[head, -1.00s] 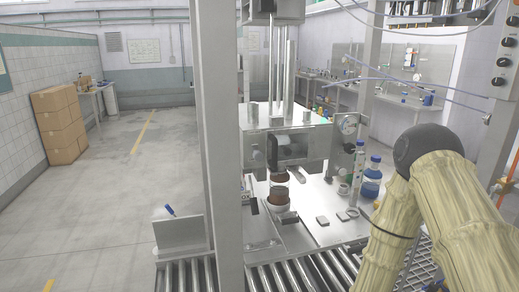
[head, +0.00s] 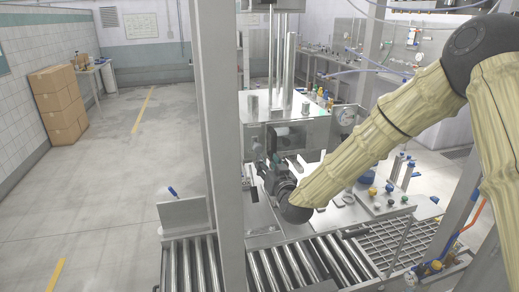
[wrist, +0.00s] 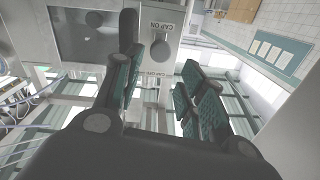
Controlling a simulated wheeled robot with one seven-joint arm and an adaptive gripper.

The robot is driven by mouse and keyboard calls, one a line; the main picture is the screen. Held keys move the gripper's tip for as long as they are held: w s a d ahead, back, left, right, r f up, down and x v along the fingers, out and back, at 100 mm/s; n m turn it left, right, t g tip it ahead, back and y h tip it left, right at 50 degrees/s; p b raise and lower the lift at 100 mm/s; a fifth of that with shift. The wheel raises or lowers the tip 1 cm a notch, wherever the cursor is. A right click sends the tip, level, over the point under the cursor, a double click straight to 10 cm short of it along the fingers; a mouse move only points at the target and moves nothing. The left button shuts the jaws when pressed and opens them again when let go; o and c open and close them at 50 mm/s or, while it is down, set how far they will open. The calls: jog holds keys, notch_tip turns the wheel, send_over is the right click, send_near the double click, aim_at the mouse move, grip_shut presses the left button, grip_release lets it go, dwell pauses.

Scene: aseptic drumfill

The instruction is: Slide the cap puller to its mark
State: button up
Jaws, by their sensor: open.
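The steel filling machine (head: 308,132) stands behind the roller conveyor, and my gripper (head: 262,168) is at its front in the head view. In the wrist view a pale panel with "CAP ON" lettering (wrist: 167,27) carries a round grey knob (wrist: 160,50). This knob appears to belong to the cap puller, but I cannot be sure. My gripper (wrist: 168,88) is open and empty, with teal-padded fingers on both sides of the view. The knob shows beyond the gap, near the left finger; contact cannot be told. In the head view my gripper and wrist hide the puller area.
A steel post (head: 222,150) stands left of my gripper. The roller conveyor (head: 285,265) runs along the front. The floor at left is clear.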

aim_at(259, 150)
jog(key=p+x, duration=0.3)
jog(key=x, duration=0.6)
jog(key=shift+w+a+p, duration=0.1)
jog(key=shift+w+p, duration=0.15)
jog(key=shift+p, duration=0.15)
grip_shut()
